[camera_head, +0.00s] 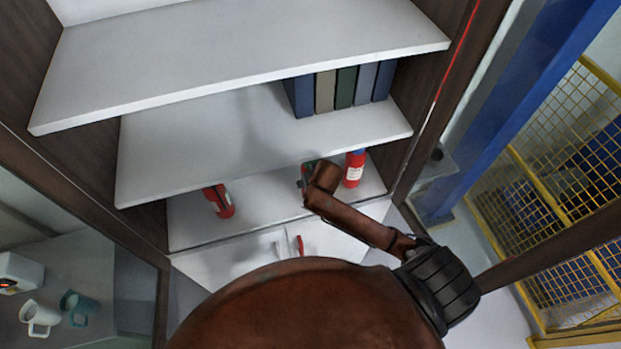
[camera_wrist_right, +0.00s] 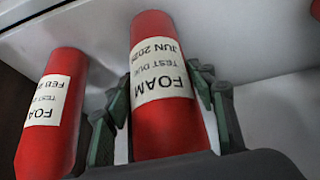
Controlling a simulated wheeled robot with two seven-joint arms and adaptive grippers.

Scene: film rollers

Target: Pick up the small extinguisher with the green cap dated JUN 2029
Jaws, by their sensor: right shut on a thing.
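The small red extinguisher (camera_wrist_right: 165,120) stands between the fingers of my right gripper (camera_wrist_right: 163,108) in the right wrist view. Its upside-down white label reads FOAM, TEST DUE, JUN and what looks like 2029. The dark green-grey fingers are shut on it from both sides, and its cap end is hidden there. A second extinguisher (camera_wrist_right: 48,125), labelled FEB, stands close to the left finger. My left gripper is not in view.
A blue-capped red extinguisher (camera_head: 353,170) stands right of my wrist. Another red extinguisher (camera_head: 219,202) is farther left. Dark binders (camera_head: 342,88) stand on the shelf above. The shelf board (camera_head: 265,150) overhangs the extinguishers. Shelf room is free between the left extinguisher and my wrist.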

